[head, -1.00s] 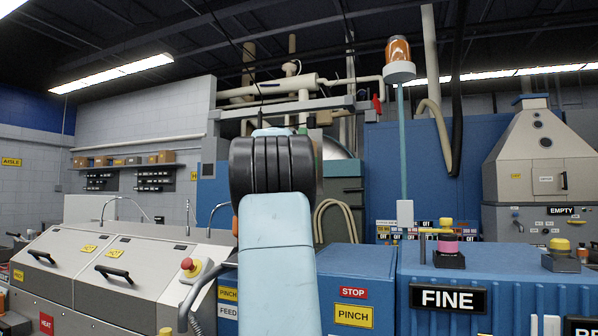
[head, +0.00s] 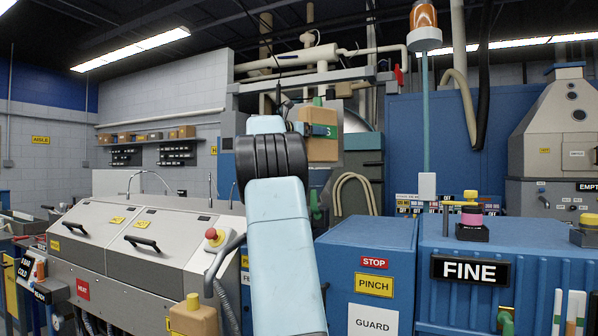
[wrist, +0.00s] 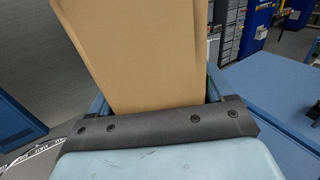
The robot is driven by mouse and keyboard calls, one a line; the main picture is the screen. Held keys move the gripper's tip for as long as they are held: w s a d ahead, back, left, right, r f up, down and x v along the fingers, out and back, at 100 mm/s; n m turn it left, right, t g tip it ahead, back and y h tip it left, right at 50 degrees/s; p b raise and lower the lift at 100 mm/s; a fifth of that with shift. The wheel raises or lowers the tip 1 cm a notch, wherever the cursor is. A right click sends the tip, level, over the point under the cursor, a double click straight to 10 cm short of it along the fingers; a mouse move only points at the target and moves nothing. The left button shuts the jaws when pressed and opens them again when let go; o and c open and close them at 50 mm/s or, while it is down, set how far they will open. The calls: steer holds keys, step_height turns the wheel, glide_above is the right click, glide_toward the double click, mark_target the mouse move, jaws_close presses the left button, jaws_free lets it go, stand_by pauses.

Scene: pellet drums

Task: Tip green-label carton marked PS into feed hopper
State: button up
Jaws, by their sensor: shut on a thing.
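A tan carton (head: 323,149) with a green label (head: 331,131) is held up beyond my arm in the head view. Only the end of the label's lettering, an S, shows; the rest is covered. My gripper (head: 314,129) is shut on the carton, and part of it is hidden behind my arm. In the wrist view the carton (wrist: 140,50) stands out from between the two blue fingers of my gripper (wrist: 157,95). I cannot pick out the feed hopper for sure in either view.
A blue machine with a PINCH sign (head: 373,285) and a blue FINE unit (head: 469,270) stand at front right. A beacon pole (head: 425,130) rises behind them. A grey cabinet with handles (head: 150,235) stands at left, with a red button (head: 214,237).

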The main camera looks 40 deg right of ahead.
steer(key=shift+w+a+f+m+g+y, duration=0.15)
steer(key=shift+a+m+g+y, duration=0.25)
steer(key=shift+a+m+g, duration=0.8)
steer(key=shift+w+a+f+m+g+y, duration=0.15)
steer(key=shift+a+m+g+y, duration=0.25)
steer(key=shift+a+m+g, duration=0.75)
steer(key=shift+s+a+n+g, duration=0.1)
steer(key=shift+a+n+g, duration=0.2)
steer(key=shift+n, duration=0.25)
steer(key=f+n, duration=0.1)
steer(key=n, duration=0.2)
steer(key=s+f+n, duration=0.1)
steer(key=f+n, duration=0.1)
steer(key=n, duration=0.1)
steer(key=s+a+f+n+p, duration=0.1)
steer(key=n, duration=0.2)
steer(key=shift+f, duration=0.35)
steer(key=shift+s+a+f+n+p, duration=0.2)
steer(key=shift+s+f+n+p, duration=0.2)
steer(key=shift+s+f+n, duration=0.4)
steer(key=shift+s+a+r+n+p, duration=0.15)
steer(key=shift+s+r+n+p, duration=0.2)
steer(key=shift+n, duration=0.5)
steer(key=shift+s+a+r+n+p, duration=0.15)
steer(key=shift+n+p, duration=0.25)
steer(key=shift+n, duration=0.45)
